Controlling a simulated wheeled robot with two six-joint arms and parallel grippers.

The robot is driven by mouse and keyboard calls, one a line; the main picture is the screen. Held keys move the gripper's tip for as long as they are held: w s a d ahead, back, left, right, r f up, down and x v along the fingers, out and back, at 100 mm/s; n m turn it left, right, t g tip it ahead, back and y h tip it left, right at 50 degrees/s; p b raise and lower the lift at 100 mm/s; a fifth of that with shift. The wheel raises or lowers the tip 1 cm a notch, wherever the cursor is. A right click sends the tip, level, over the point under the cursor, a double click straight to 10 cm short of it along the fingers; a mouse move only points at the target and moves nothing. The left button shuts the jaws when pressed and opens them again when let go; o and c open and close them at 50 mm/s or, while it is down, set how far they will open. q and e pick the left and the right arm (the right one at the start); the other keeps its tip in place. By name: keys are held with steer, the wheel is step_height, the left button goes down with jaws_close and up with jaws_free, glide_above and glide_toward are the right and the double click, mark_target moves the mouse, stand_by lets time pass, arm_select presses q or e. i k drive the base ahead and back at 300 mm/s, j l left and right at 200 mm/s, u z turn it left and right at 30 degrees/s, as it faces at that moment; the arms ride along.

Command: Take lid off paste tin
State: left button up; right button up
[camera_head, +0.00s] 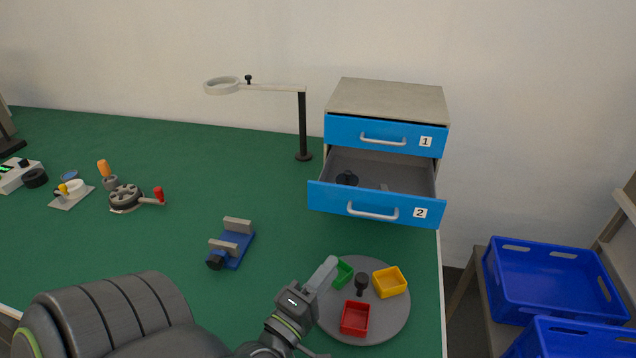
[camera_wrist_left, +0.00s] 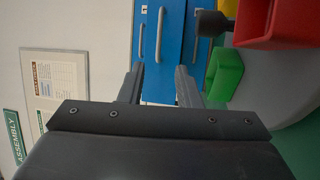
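I cannot pick out the paste tin and its lid for certain. My left gripper (camera_head: 328,308) is over the left side of the grey round tray, near the green bin (camera_head: 343,273). In the left wrist view its two fingers (camera_wrist_left: 160,70) are apart with nothing between them. My right gripper does not show.
The grey tray (camera_head: 390,325) also holds a red bin (camera_head: 355,318), a yellow bin (camera_head: 390,282) and a dark knob (camera_head: 362,284). A blue vise (camera_head: 232,248) and a ring-armed stand (camera_head: 302,130) are on the table. Blue crates (camera_head: 545,275) stand at right.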

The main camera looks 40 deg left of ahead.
mark_target(348, 178)
steer(key=k+l, duration=0.1)
steer(key=k, duration=0.4)
steer(key=k+l, duration=0.15)
steer(key=k, duration=0.35)
